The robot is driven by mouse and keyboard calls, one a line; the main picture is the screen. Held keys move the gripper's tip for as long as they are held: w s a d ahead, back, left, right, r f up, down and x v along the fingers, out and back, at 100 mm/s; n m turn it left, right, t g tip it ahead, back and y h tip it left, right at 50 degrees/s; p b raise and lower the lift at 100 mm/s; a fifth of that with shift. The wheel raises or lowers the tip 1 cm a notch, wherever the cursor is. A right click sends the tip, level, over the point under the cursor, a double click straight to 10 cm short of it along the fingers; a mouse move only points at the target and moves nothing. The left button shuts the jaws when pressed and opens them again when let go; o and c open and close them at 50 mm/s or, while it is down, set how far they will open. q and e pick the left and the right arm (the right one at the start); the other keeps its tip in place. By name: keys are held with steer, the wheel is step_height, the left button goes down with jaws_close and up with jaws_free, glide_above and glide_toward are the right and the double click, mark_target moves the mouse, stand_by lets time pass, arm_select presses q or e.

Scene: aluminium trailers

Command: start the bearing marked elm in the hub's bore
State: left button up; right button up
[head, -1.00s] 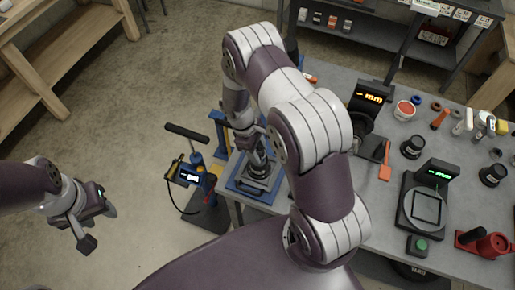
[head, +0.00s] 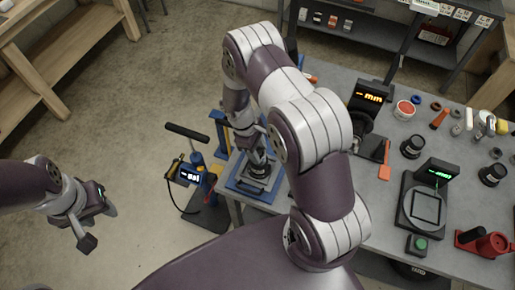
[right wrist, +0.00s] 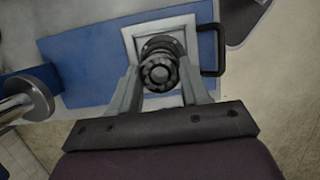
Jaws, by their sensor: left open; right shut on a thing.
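My right gripper (right wrist: 160,90) is shut on a small dark ringed bearing (right wrist: 158,74), seen nearly end-on between the fingertips in the right wrist view. No elm mark can be read on it. Just behind it, a dark round part that looks like the hub (right wrist: 160,43) sits on a pale square plate (right wrist: 132,40). I cannot tell whether the bearing touches the hub or sits in its bore. In the head view, my right gripper (head: 255,152) is over the blue press base (head: 238,184), and the bearing is mostly hidden. My left gripper (head: 98,226) is open and empty, well to the left.
A blue hand pump (head: 190,172) with a display stands left of the press. The grey bench (head: 355,200) holds a gauge with an orange display (head: 372,97), a scale (head: 425,210), dark cylindrical parts and a red tool (head: 485,243). Open floor lies left.

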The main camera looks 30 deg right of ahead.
steer(key=shift+f+b, duration=0.8)
steer(key=shift+f, duration=0.25)
stand_by(0.4)
steer(key=o, duration=1.2)
steer(key=b+v, duration=0.3)
steer(key=v, duration=0.9)
steer(key=shift+w+a+r, duration=0.1)
steer(key=shift+r, duration=0.2)
steer(key=s+m+t+b, duration=0.1)
steer(key=s+m, duration=0.1)
steer(key=s, duration=0.2)
steer(key=s+a+r+m+t+y+b, duration=0.1)
steer(key=s+m+b, duration=0.1)
steer(key=s+m, duration=0.1)
steer(key=s+a+r+m+t+y+b, duration=0.1)
steer(key=s+m+t, duration=0.1)
steer(key=s, duration=0.3)
steer(key=shift+s+a+r+m, duration=0.15)
steer(key=shift+a+m, duration=0.1)
steer(key=shift+m, duration=0.25)
